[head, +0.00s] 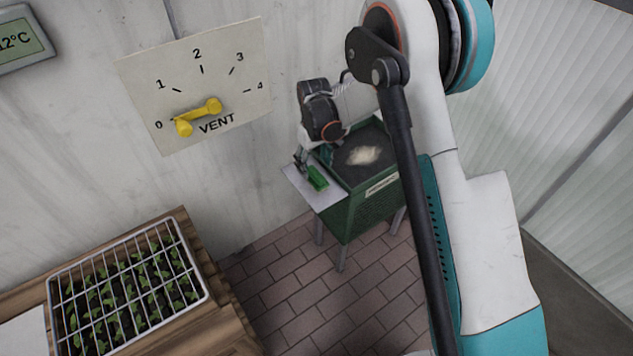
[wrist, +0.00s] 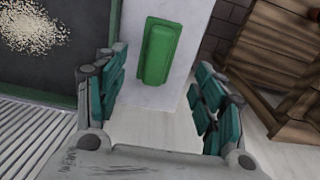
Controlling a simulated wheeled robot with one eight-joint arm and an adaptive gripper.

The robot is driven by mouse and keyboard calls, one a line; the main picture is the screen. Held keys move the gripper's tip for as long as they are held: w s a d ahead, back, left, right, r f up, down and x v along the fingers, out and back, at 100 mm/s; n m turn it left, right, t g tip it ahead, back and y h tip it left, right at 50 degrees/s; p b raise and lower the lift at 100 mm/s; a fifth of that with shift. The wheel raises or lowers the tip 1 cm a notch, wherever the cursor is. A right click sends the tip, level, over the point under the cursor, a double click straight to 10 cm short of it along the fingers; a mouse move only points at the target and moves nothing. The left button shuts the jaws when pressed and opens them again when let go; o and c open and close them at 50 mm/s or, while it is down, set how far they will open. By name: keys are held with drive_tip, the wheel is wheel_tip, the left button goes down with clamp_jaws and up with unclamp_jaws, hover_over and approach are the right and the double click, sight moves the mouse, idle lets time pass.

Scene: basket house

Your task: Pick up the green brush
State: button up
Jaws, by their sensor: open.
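The green brush (head: 317,178) lies on a pale side shelf (head: 299,181) attached to a green bin on legs. In the wrist view the brush (wrist: 160,50) is a green block lying lengthwise on the white shelf (wrist: 193,62). My gripper (wrist: 160,82) is open and empty, with its teal-padded fingers spread to either side. The brush shows ahead of the fingertips and between their lines, apart from them. In the head view my gripper (head: 302,160) is small and partly hidden by my own wrist, just above the shelf and the brush.
The green bin (head: 366,212) holds dark soil with a pale granular patch (head: 364,155). A wooden bench (head: 216,290) with a wire-covered seedling tray (head: 205,268) stands at lower left. A vent dial with a yellow handle (head: 198,117) is on the wall. Brick floor is clear between bench and bin.

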sight(316, 173)
drive_tip(key=f+b, duration=0.3)
drive_tip(key=f, duration=0.4)
drive_tip(key=shift+d+f, duration=0.15)
drive_tip(key=shift+d, duration=0.05)
drive_tip(key=c, duration=1.2)
